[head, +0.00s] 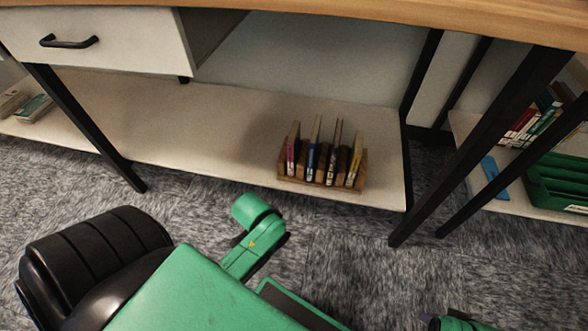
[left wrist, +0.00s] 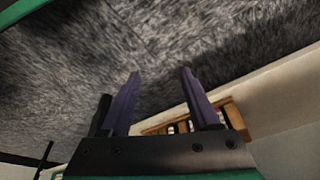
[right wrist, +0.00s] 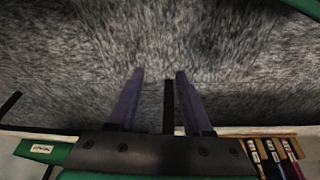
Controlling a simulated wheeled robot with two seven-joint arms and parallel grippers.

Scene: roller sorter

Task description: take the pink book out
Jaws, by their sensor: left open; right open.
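The pink book (head: 291,155) stands upright at the left end of a small wooden rack (head: 318,186) on the low white shelf under the desk. Several other books with dark, blue and yellow spines stand beside it in separate slots. My left gripper (left wrist: 160,72) is open and empty, with the rack (left wrist: 232,107) partly hidden behind its right finger. My right gripper (right wrist: 160,73) is open and empty over carpet, with the rack (right wrist: 265,136) at the lower right. Neither gripper touches the rack. I cannot make out the pink book surely in the wrist views.
The desk top (head: 400,14) and a drawer (head: 100,42) overhang the shelf (head: 170,125). Black legs (head: 85,128) flank it, with a slanted one (head: 480,145) to the right. A green crate (head: 558,185) stands at the right.

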